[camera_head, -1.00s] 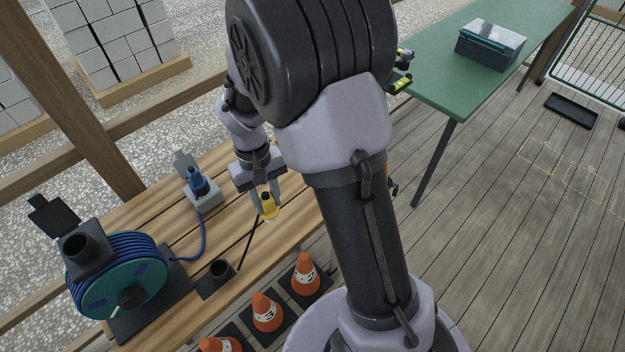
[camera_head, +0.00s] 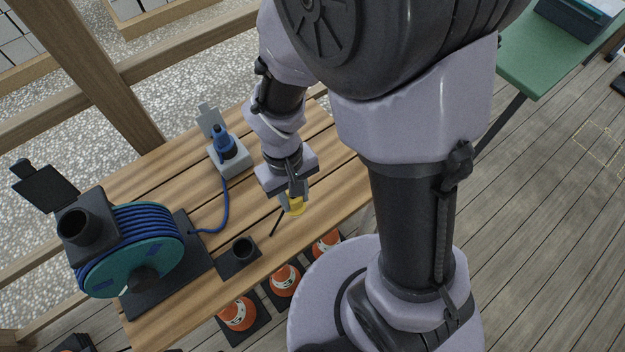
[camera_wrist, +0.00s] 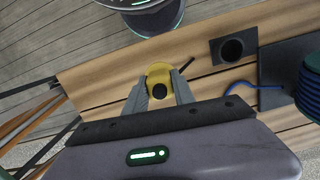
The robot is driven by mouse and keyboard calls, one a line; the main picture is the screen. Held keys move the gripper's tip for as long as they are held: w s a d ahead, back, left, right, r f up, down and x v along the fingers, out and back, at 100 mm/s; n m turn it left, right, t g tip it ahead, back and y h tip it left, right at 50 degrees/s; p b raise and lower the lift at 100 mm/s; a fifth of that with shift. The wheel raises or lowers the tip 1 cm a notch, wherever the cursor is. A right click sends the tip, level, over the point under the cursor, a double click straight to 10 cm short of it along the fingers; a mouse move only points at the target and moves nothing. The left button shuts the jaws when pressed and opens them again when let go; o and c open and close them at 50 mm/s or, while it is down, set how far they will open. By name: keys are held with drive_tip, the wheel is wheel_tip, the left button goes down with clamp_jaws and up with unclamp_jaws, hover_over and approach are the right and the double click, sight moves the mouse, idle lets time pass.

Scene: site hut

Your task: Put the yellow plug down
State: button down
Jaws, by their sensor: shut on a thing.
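My gripper (camera_head: 294,194) is shut on the yellow plug (camera_head: 295,207) over the front part of the wooden bench (camera_head: 180,307). The plug also shows in the wrist view (camera_wrist: 160,74), between the two grey fingers, with a dark round spot on it. In the head view the fingers and wrist hide much of the plug. I cannot tell whether its underside touches the bench. A short black cable or rod (camera_head: 276,223) shows just below the plug on the bench.
A black square holder with a round opening (camera_head: 240,258) sits left of the plug. A blue cable reel (camera_head: 135,250) stands farther left. A blue plug (camera_head: 224,143) sits in a grey socket box behind. Orange cones (camera_head: 284,281) stand below the bench's front edge.

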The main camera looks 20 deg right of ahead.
drive_tip(key=s, duration=0.4)
drive_tip(key=n+b, duration=0.1)
drive_tip(key=b, duration=0.1)
hover_over(313, 182)
wheel_tip(313, 182, down, 2)
wheel_tip(313, 182, down, 4)
drive_tip(key=shift+d+r+b, duration=0.1)
drive_tip(key=shift+r+b, duration=0.1)
drive_tip(key=shift+b, duration=1)
drive_tip(key=shift+r, duration=0.15)
drive_tip(key=c, duration=1.1)
unclamp_jaws()
drive_tip(key=shift+o, duration=0.2)
